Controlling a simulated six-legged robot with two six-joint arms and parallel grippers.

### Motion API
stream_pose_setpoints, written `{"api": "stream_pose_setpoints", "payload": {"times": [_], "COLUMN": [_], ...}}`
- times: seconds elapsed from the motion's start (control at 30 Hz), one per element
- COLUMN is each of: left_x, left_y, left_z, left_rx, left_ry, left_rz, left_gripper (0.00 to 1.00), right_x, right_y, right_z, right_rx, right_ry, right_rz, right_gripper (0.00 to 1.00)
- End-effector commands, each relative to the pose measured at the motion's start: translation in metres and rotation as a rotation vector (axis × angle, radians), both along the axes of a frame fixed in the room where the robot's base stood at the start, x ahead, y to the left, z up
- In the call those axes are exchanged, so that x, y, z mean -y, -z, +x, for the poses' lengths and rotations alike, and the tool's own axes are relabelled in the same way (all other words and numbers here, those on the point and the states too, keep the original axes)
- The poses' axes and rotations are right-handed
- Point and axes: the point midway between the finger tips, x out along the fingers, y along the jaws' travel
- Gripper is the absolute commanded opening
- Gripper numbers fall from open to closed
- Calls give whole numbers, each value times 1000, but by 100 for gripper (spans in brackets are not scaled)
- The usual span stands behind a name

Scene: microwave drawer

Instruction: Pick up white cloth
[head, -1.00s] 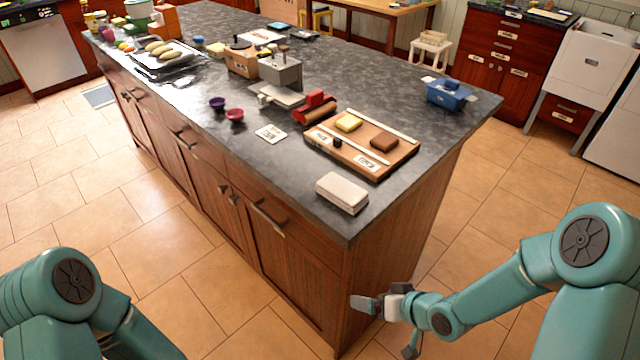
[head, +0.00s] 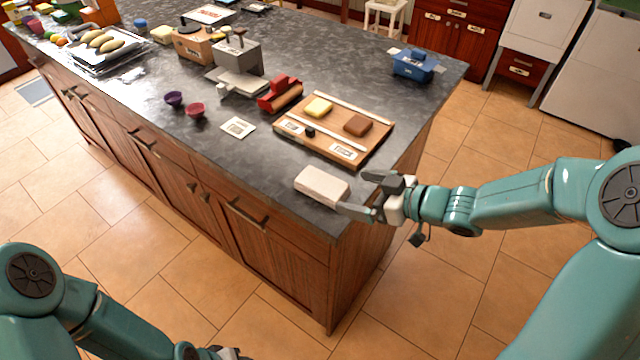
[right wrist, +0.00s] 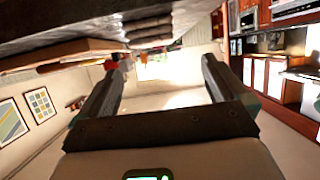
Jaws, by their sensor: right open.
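The white cloth (head: 322,186) is a folded, flat block lying on the near right corner of the dark countertop (head: 290,215). My right gripper (head: 362,193) is open and empty at the counter's right edge, just right of the cloth, with its fingers pointing left toward it. In the right wrist view the open fingers (right wrist: 160,85) have nothing between them, and a layered grey edge, seemingly the cloth (right wrist: 150,28), shows above them. My left gripper (head: 228,352) is barely visible at the bottom edge, mostly cut off.
A wooden cutting board (head: 372,150) with a yellow block (head: 318,107) and a brown block (head: 357,124) lies behind the cloth. A white card (head: 238,127), a red bowl (head: 195,110) and a blue container (head: 414,66) are farther off. Counter left of the cloth is clear.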

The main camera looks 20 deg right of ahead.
Motion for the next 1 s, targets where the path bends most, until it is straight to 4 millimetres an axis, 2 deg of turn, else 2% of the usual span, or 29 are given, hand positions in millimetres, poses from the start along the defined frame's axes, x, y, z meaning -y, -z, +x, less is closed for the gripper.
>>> {"api": "stream_pose_setpoints", "payload": {"times": [0.03, 0.2, 0.4, 0.7, 0.97, 1.0], "left_x": [0, 0, 0, 0, 0, 0], "left_y": [2, 3, 2, -3, -3, -3], "left_z": [0, 0, 0, 0, 0, 0], "left_rx": [0, 0, 0, 0, 0, 0], "left_ry": [1, 1, 0, 1, 0, 1], "left_rz": [0, 0, 0, 0, 0, 0], "left_gripper": [43, 43, 43, 43, 43, 43], "right_x": [-8, -25, -33, -55, -58, -58], "right_y": [7, 18, 23, 42, 44, 44], "right_z": [9, 31, 44, 78, 81, 81], "right_rx": [-3, -1, -2, -2, -1, -1], "right_ry": [-4, -2, -1, -1, 1, 1], "right_rz": [2, 0, 0, 0, 0, 0], "right_gripper": [99, 99, 99, 99, 99, 92]}}
